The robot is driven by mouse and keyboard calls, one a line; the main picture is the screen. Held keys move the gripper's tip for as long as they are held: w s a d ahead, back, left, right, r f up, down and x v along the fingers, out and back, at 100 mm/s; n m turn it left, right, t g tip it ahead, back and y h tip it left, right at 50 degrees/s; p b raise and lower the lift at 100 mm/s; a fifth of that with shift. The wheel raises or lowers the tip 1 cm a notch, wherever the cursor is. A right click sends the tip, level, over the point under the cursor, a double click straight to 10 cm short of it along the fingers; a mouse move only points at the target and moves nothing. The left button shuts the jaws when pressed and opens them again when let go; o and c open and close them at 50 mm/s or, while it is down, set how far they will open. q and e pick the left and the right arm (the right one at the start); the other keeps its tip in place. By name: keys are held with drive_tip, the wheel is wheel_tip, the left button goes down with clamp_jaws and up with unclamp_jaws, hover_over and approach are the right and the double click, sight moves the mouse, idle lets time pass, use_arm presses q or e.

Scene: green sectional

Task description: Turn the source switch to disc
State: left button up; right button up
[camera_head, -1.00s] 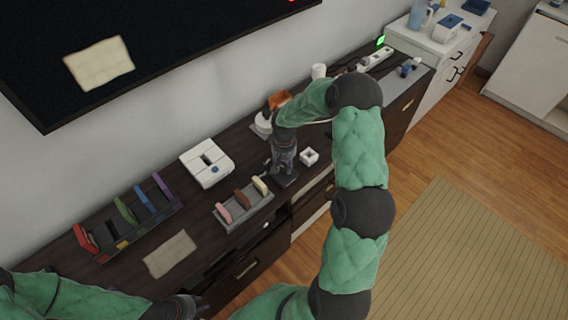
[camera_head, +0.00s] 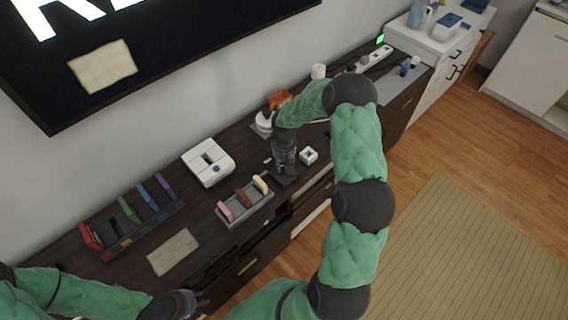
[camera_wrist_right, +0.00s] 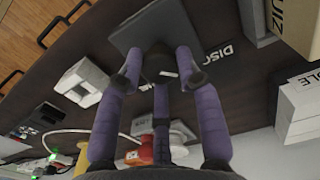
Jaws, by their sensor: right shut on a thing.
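The source switch has a dark square plate (camera_wrist_right: 135,32) on the dark cabinet top. In the right wrist view its dark knob (camera_wrist_right: 158,64) with a small white mark sits between my purple fingers. My right gripper (camera_wrist_right: 162,78) is shut on this knob; it also shows in the head view (camera_head: 285,172), pointing down at the plate (camera_head: 286,181). A white DISC label (camera_wrist_right: 222,54) lies beside the plate. The fingers partly hide the knob, so I cannot tell its exact setting. My left gripper (camera_head: 190,301) is over the cabinet's near edge, its fingers too small to read.
A white console (camera_head: 208,161), a tray with several coloured blocks (camera_head: 246,208) and a rack of coloured cases (camera_head: 132,222) stand to the left. A small white square block (camera_head: 308,155) is close right of my right gripper. The television (camera_head: 180,40) hangs behind.

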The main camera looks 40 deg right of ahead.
sight(284, 166)
idle(0.3)
drive_tip(key=o, duration=1.1)
drive_tip(key=shift+o, duration=0.2)
wheel_tip(284, 166, up, 12)
drive_tip(key=shift+s, duration=0.1)
